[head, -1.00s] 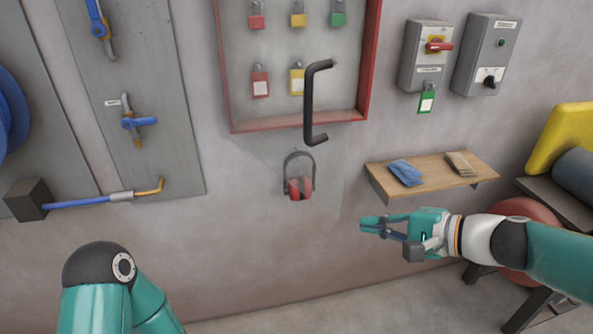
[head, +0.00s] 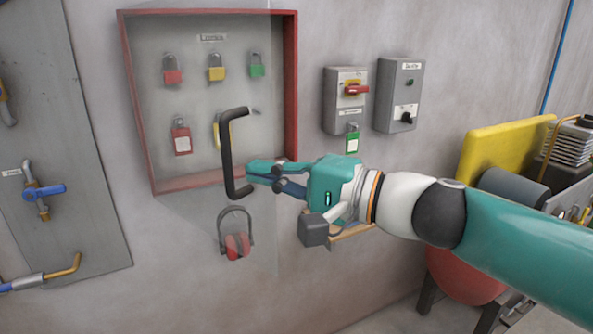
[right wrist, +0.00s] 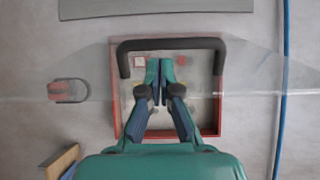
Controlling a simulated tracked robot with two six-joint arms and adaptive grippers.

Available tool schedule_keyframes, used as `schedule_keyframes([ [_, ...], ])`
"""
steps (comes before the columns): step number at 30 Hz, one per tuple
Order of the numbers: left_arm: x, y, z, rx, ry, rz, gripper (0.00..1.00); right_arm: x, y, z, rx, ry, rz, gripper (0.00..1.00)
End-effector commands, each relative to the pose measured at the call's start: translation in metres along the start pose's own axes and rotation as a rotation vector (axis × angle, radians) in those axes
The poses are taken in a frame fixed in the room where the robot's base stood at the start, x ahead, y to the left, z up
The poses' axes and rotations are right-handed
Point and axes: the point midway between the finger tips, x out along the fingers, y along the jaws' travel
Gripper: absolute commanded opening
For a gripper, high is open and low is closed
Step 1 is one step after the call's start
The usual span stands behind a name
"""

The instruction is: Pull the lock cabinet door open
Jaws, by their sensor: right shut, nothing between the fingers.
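The lock cabinet (head: 293,90) has a red frame and hangs on the wall with padlocks inside. Its door is a clear panel (head: 262,235) whose faint edge shows below the frame; I cannot tell how far it stands off the cabinet. The black C-shaped handle (head: 228,150) is in front of the cabinet. My right gripper (head: 256,173) is shut and empty, its fingertips just right of the handle's lower part. In the right wrist view, the fingertips (right wrist: 160,68) lie between the two ends of the handle (right wrist: 170,43); contact is unclear. My left gripper is out of view.
A red padlock-like item (head: 236,245) shows below the cabinet. Two grey switch boxes (head: 345,100) (head: 398,95) are on the wall to the right. A pipe panel (head: 85,200) is at left.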

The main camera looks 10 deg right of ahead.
Motion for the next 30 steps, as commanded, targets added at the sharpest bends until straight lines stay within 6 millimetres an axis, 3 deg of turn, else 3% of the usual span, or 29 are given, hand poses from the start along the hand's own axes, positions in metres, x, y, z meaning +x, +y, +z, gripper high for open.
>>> schedule_keyframes([
  [6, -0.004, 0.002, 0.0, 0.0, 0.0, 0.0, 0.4, 0.018, -0.001, 0.0, 0.0, 0.0, 0.0, 0.0],
  [19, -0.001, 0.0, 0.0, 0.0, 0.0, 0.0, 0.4, 0.021, 0.002, 0.004, -0.001, 0.0, 0.0, 0.0],
  [23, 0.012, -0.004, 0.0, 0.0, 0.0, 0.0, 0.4, 0.027, 0.005, 0.026, -0.003, -0.007, 0.0, 0.0],
  [30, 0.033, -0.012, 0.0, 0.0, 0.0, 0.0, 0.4, 0.051, 0.004, 0.085, -0.002, -0.007, 0.0, 0.0],
])
